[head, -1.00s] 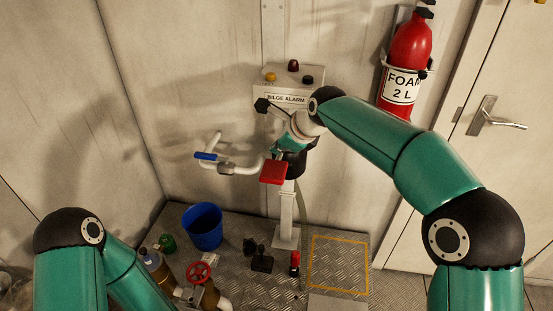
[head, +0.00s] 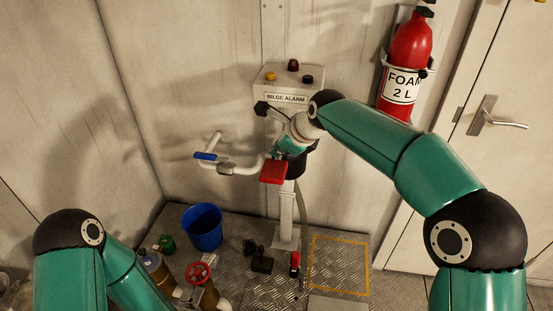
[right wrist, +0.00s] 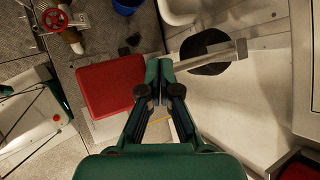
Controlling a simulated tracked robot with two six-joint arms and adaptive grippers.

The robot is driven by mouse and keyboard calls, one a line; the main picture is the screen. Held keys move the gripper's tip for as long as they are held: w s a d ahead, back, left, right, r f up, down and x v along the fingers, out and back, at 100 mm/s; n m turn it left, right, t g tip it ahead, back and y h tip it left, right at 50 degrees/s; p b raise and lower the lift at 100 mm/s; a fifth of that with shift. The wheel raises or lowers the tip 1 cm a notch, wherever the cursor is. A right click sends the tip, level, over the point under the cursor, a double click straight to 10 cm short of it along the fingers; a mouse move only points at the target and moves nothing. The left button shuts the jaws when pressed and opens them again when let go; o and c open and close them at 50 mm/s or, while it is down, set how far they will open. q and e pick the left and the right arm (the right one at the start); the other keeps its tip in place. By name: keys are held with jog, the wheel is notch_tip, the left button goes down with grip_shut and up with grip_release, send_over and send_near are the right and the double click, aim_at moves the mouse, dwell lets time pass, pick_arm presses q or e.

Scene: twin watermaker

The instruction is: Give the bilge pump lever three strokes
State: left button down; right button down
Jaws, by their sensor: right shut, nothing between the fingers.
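My right gripper (head: 279,151) is at the top of the pump's white post (head: 285,215), beside the pump's black body (head: 296,162). The wrist view shows its fingers (right wrist: 163,72) closed together and empty. A pale bar, which looks like the pump lever (right wrist: 215,57), runs from the fingertips to the right across a black round part (right wrist: 203,44). Whether the fingers touch it I cannot tell. A red block (head: 273,172) is just below the gripper in the head view; it also shows left of the fingers in the wrist view (right wrist: 108,84). My left gripper is out of view.
The bilge alarm box (head: 287,97) is on the wall behind. A white pipe with a blue handle (head: 206,156) is left of the pump. A blue bucket (head: 203,228) and a red valve wheel (head: 200,272) are below. A fire extinguisher (head: 408,65) hangs at right.

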aim_at(282, 165)
jog(key=shift+s+a+f+b, duration=0.1)
jog(key=shift+s+f+b, duration=0.05)
jog(key=shift+f+b, duration=0.6)
jog(key=shift+s+f+b, duration=0.2)
jog(key=shift+f+b, duration=0.35)
jog(key=shift+f, duration=0.35)
jog(key=shift+s+a+f+b, duration=0.1)
jog(key=shift+s+f+b, duration=0.05)
jog(key=shift+f+b, duration=0.6)
dwell(1.4)
jog(key=shift+f, duration=0.1)
jog(key=shift+d+f, duration=0.1)
jog(key=shift+f, duration=0.15)
dwell(0.3)
jog(key=shift+r, duration=0.1)
dwell(0.5)
jog(key=shift+w+d+r+p, duration=0.1)
jog(key=shift+w+r+p, duration=0.1)
jog(key=shift+r+p, duration=0.9)
jog(key=shift+w+r+p, duration=0.15)
jog(key=shift+r+p, duration=0.8)
jog(key=shift+p, duration=0.15)
jog(key=shift+w+d+r+p, duration=0.1)
jog(key=shift+w+r+p, duration=0.1)
jog(key=shift+r+p, duration=0.9)
jog(key=shift+a, duration=0.1)
